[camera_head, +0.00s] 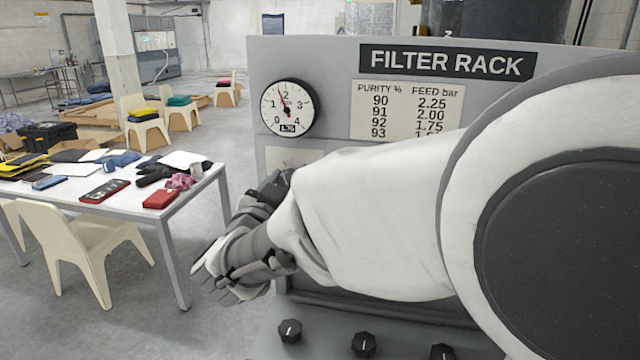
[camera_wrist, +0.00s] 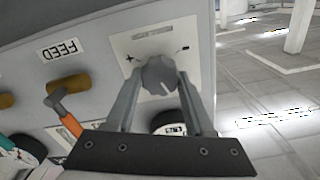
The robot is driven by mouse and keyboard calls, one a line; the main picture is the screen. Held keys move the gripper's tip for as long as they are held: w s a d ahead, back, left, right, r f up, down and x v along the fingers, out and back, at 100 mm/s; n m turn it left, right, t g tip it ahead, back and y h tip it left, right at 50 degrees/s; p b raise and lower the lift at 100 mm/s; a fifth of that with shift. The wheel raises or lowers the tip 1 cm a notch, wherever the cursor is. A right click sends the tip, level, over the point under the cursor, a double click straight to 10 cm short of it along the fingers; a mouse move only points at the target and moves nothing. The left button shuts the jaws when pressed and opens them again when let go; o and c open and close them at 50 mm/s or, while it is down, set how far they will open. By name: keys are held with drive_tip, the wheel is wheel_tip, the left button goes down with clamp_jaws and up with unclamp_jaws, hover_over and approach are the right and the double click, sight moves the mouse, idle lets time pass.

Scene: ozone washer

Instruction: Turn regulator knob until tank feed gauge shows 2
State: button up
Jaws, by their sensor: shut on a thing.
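The tank feed gauge (camera_head: 287,108) is a round white dial on the filter rack. Its needle points slightly left of the 2, and its small display reads 1.75. In the wrist view, the grey regulator knob (camera_wrist: 158,76) sits on a pale plate (camera_wrist: 130,47) with a minus mark at its right. My gripper (camera_wrist: 160,82) is shut on this knob, one finger on each side. A light pointer line shows on the knob's face. In the head view my arm hides the knob and my fingertips.
A purity and feed table (camera_head: 407,110) is on the rack panel, partly covered by my arm. Several black knobs (camera_head: 290,331) line the lower ledge. In the wrist view, an orange-handled lever (camera_wrist: 69,122) and a FEED label (camera_wrist: 63,48) are left of the knob. A cluttered table (camera_head: 120,205) stands left.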

clamp_jaws()
drive_tip(key=shift+f+b, duration=0.1)
drive_tip(key=shift+b, duration=0.3)
drive_tip(key=shift+m+b, duration=1)
drive_tip(key=shift+b, duration=0.15)
drive_tip(key=o, duration=1.3)
unclamp_jaws()
drive_tip(key=shift+c, duration=0.2)
drive_tip(key=shift+s, duration=0.15)
